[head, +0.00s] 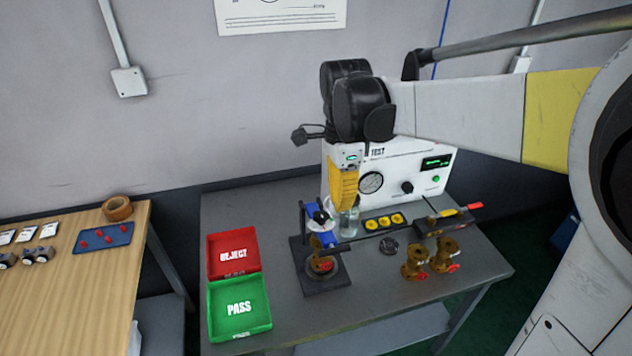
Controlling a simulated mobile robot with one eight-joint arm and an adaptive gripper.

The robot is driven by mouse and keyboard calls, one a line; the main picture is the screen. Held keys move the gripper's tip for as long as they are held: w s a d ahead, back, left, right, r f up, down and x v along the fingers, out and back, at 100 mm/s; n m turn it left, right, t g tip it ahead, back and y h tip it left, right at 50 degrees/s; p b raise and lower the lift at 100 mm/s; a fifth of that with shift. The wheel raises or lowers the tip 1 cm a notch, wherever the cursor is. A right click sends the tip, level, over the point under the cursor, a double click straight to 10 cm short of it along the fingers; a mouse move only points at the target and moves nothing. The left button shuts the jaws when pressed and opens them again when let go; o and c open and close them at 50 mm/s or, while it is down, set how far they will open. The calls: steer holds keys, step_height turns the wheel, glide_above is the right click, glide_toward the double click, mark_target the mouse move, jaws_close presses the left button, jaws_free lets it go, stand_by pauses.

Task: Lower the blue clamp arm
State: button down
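The blue clamp arm (311,211) is the upper part of a small black fixture (336,284) on the grey bench. It appears raised, though its exact angle is hard to make out. A brass valve (328,262) with a red part sits in the fixture below it. My gripper (343,207) has a yellow body and points down from above, just right of and behind the clamp arm in the picture. Its fingertips are small and partly lost against the clamp and a clear object beside it. I cannot tell whether they touch the clamp arm or how far apart they are.
A white test box (425,172) with a gauge stands behind. Right of the fixture are a yellow-topped strip (384,222), a small dark holder with a red-handled tool (443,223) and two brass valves (416,264). Red REJECT (232,239) and green PASS (224,290) trays lie left.

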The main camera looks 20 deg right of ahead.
mark_target(338, 252)
steer(key=f+b, duration=0.1)
steer(key=f, duration=0.3)
steer(key=f+b, duration=0.1)
steer(key=f, duration=0.4)
steer(key=f+b, duration=0.2)
steer(key=f, duration=0.2)
steer(key=shift+s+f, duration=0.35)
steer(key=shift+f, duration=0.05)
step_height(338, 252, down, 6)
steer(key=s+t+b, duration=0.1)
steer(key=b, duration=0.3)
steer(key=shift+s+f+t, duration=0.2)
steer(key=shift+t, duration=0.1)
